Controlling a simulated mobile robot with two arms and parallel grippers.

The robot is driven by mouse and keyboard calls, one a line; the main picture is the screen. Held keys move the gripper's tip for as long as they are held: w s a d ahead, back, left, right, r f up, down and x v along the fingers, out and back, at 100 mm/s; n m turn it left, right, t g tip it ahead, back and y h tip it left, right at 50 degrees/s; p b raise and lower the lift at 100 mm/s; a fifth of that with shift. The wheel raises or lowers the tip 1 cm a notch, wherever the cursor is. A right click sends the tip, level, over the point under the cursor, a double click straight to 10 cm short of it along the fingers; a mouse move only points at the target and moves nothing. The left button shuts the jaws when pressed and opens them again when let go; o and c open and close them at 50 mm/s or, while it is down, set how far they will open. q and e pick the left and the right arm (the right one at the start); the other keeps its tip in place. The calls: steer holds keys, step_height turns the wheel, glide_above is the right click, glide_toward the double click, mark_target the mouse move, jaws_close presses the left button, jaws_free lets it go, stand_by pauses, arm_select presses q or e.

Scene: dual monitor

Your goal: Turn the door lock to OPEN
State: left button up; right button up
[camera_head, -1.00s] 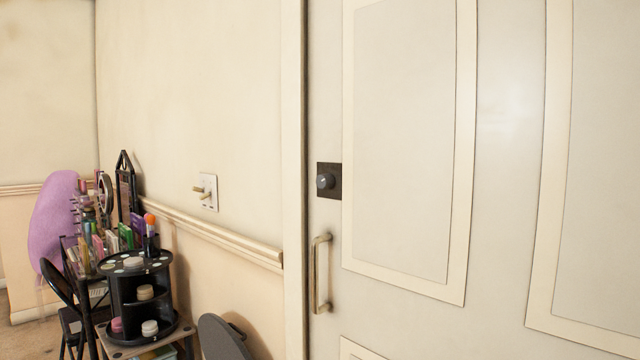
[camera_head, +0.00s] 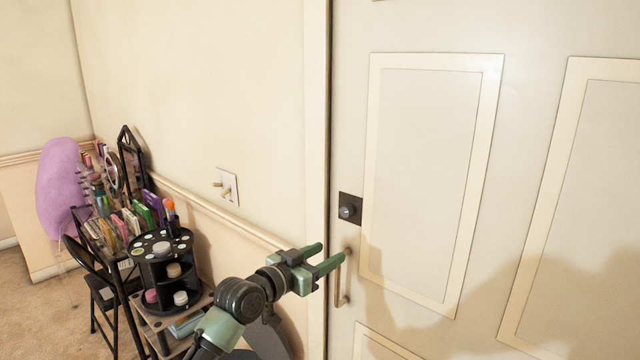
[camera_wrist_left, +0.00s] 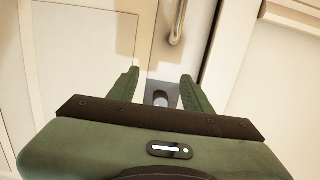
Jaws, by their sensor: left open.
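The door lock (camera_head: 348,211) is a round grey knob on a dark square plate near the left edge of the white door (camera_head: 425,150). The gripper also fills the lower left wrist view (camera_wrist_left: 160,85). Any lettering on the lock is too small to read. My right gripper is not in view.
A metal door handle (camera_head: 343,280) sits below the lock, close to my left fingers in the head view. A wall switch plate (camera_head: 227,187) is left of the door frame. A cluttered vanity table (camera_head: 112,262) and black organizer (camera_head: 163,265) stand at the left.

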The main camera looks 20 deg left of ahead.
arm_select(q)
steer(key=t, duration=0.1)
glide_toward(344, 213)
steer(key=p+x, duration=0.2)
steer(key=x, duration=0.6)
steer(key=shift+w+p, duration=0.3)
steer(key=shift+w, duration=0.05)
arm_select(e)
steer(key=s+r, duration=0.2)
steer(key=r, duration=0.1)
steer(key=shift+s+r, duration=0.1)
arm_select(q)
jaws_close()
